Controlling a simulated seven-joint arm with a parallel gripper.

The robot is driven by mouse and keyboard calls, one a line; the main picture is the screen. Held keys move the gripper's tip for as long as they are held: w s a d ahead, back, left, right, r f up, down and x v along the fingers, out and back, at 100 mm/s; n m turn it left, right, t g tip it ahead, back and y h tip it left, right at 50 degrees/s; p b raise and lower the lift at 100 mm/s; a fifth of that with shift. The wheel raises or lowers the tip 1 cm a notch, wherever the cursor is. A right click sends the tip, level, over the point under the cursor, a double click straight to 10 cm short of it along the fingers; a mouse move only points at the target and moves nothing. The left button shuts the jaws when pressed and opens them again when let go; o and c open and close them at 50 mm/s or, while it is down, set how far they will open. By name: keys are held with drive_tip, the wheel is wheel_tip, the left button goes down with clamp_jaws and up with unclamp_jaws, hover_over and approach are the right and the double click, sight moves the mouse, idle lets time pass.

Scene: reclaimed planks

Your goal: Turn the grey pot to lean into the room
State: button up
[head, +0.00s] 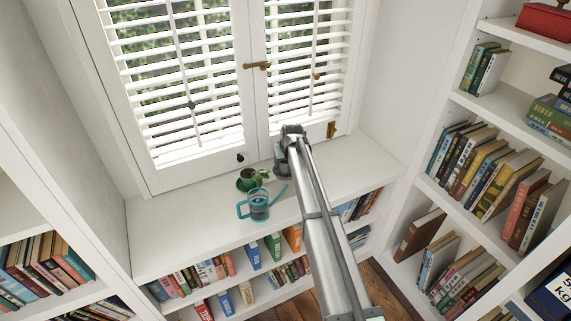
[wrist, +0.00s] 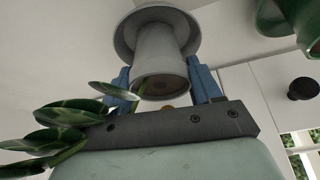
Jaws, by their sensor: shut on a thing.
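The grey pot (head: 281,160) stands on the white window sill (head: 170,245), close to the shutters and partly hidden behind the end of my arm. In the wrist view, the grey pot (wrist: 160,52) sits with a round grey saucer (wrist: 122,38) at its base. A plant (wrist: 60,128) with dark green, pale-marked leaves hangs out to the left of it. My gripper (wrist: 163,85) has its two blue fingers on either side of the pot and is shut on it. The fingertips are hard to make out in the head view.
A green pot (head: 246,182) with a small plant stands just left of the grey pot. A teal watering can (head: 259,208) stands in front. White shutters (head: 190,80) close off the back. Bookshelves flank both sides. The sill's left part is clear.

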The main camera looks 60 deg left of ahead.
wheel_tip(320, 180, up, 13)
drive_tip(key=shift+f, duration=0.2)
idle(0.7)
drive_tip(key=shift+f, duration=0.1)
drive_tip(key=shift+m, duration=0.7)
wheel_tip(320, 180, down, 9)
drive_tip(key=shift+f, duration=1.65)
drive_tip(key=o, duration=1.5)
drive_tip(key=shift+c, duration=0.2)
